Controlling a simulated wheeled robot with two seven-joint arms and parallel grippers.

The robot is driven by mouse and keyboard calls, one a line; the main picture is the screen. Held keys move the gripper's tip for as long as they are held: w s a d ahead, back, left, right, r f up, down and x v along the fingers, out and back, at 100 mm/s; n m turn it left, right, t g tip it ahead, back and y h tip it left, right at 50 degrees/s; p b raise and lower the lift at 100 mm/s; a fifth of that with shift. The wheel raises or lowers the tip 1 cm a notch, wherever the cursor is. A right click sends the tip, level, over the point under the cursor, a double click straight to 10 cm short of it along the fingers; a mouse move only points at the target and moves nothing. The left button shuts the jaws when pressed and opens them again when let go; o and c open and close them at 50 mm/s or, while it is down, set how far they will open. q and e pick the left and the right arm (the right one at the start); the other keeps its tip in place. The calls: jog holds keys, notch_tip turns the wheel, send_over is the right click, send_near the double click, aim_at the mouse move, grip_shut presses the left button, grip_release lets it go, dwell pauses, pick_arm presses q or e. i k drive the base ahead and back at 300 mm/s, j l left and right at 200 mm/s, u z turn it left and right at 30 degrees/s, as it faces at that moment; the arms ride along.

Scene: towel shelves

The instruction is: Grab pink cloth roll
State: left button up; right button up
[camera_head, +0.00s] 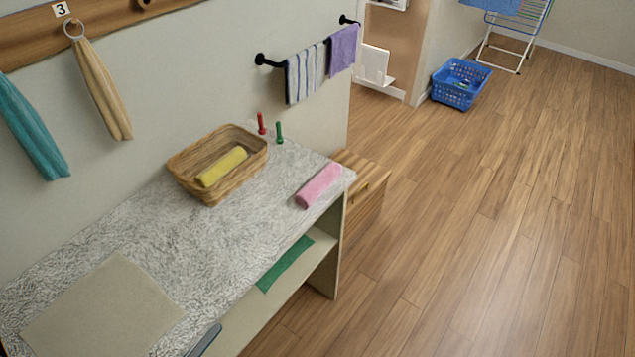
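The pink cloth roll (319,186) lies on the speckled grey-white counter top (150,238), near its right end and close to the front edge. It lies at a slant and nothing covers it. Neither of my grippers can be made out in the head view. A small dark blue-grey piece shows at the bottom edge by the counter front, and I cannot tell what it is.
A wicker basket (180,177) holding a yellow roll (222,167) stands left of the pink roll. Red (261,123) and green (279,132) pegs stand behind. A beige mat (100,310) lies front left. A green cloth (285,263) lies on the lower shelf.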

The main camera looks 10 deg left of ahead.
aim_at(312, 192)
jog(key=i+l+u, duration=0.5)
jog(key=l, duration=0.15)
jog(key=i+l+u, duration=0.25)
jog(key=l, duration=0.15)
jog(key=i+l+u, duration=0.1)
jog(key=l+u, duration=0.15)
jog(key=l, duration=0.15)
